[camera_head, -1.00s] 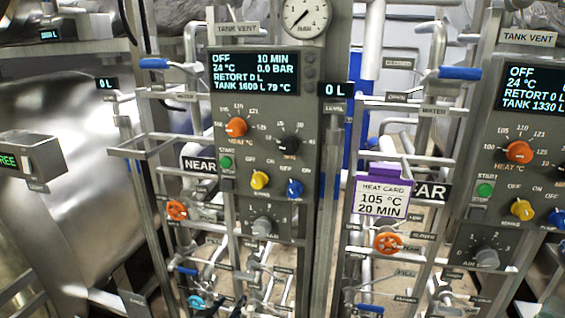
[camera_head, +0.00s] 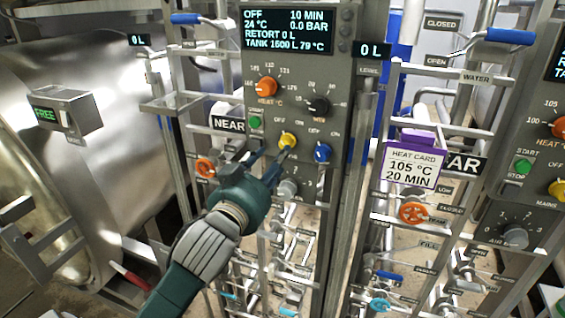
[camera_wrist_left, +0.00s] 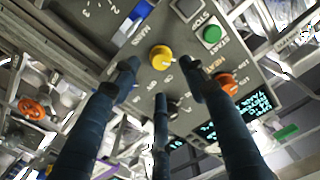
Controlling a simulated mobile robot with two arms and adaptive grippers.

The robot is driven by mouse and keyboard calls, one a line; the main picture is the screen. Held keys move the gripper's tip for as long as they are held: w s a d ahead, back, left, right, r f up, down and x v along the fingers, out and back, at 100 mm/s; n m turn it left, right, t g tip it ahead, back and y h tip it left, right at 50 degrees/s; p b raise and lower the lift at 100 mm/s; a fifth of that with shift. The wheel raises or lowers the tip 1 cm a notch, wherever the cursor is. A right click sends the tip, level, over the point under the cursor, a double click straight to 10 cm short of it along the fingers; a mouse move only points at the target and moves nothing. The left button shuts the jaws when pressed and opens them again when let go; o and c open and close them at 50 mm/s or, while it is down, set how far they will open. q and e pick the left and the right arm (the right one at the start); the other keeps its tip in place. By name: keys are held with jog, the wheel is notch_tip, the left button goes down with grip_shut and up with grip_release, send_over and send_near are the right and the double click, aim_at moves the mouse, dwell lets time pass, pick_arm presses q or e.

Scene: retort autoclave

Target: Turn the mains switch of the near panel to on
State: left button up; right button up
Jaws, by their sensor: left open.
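The near panel (camera_head: 262,180) is a grey upright panel with a NEAR sign (camera_head: 228,124) at its left; its display (camera_head: 288,31) reads OFF. Its mains switch, a yellow knob (camera_head: 288,140), sits under small OFF and ON labels. Its pointer is too small to read surely. My left gripper (camera_head: 270,161) is open and empty, just below and left of the knob in the head view. In the left wrist view the yellow knob (camera_wrist_left: 161,57) lies ahead, between the spread fingertips of the gripper (camera_wrist_left: 160,80), apparently apart from them. My right gripper is out of view.
Close around the knob are a blue knob (camera_head: 322,153), a black knob (camera_head: 318,106), an orange heat knob (camera_head: 267,87), a green start button (camera_head: 255,122) and a grey knob (camera_head: 287,189). A purple-topped heat card (camera_head: 411,166) hangs to the right, before the far panel (camera_head: 504,205).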

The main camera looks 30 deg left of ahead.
aim_at(286, 142)
pick_arm(q)
jog(key=x, duration=0.6)
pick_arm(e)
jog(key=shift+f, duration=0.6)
pick_arm(q)
jog(key=shift+w, duration=0.1)
grip_shut()
